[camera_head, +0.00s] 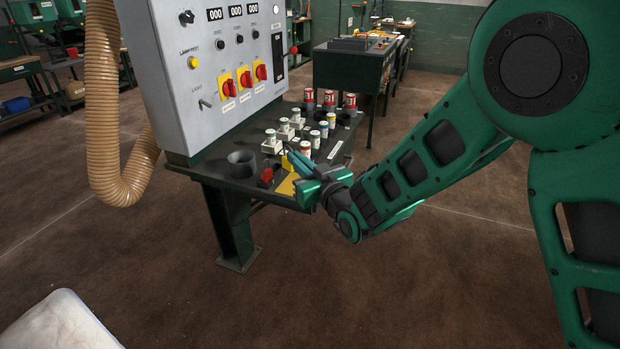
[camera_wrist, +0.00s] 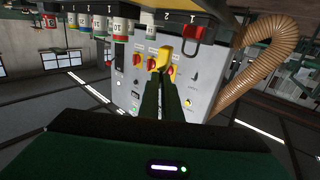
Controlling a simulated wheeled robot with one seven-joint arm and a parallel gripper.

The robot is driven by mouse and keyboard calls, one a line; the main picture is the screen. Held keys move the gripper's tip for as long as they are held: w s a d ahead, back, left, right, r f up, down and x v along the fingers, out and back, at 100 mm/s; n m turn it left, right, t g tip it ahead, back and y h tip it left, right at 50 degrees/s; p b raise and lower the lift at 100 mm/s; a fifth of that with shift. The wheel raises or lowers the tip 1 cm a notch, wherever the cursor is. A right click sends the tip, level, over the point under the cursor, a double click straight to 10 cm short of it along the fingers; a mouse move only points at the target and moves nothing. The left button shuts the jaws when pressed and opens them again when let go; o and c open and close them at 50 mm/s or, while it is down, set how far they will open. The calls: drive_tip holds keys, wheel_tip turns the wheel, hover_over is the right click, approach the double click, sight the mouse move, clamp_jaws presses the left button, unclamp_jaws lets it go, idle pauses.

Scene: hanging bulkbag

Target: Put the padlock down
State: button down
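A yellow padlock (camera_wrist: 163,56) is between the tips of my gripper (camera_wrist: 165,78) in the wrist view, which shows the scene upside down. The fingers are close together on it. In the head view, the small yellow padlock (camera_head: 285,162) shows at the tips of my gripper (camera_head: 294,163), over the front part of the dark table (camera_head: 228,172). A red padlock (camera_head: 267,176) is at the table's front edge, beside a yellow area (camera_head: 288,185). The red padlock also shows in the wrist view (camera_wrist: 197,34). My fingers partly hide the yellow area.
Several labelled cylinders in white holders (camera_head: 284,130) and red-topped cans (camera_head: 329,98) stand behind my gripper. A dark ring (camera_head: 242,162) is to the left. A grey control panel (camera_head: 222,70) rises at the table's left, with a tan hose (camera_head: 103,110) beside it.

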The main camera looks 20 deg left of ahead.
drive_tip(key=shift+w+d+f, duration=0.4)
drive_tip(key=shift+d+f, duration=0.05)
drive_tip(key=shift+d, duration=0.15)
drive_tip(key=shift+w+d+f, duration=0.4)
drive_tip(key=shift+d, duration=0.2)
drive_tip(key=shift+f, duration=1.95)
drive_tip(key=shift+f, duration=0.1)
drive_tip(key=c, duration=2)
unclamp_jaws()
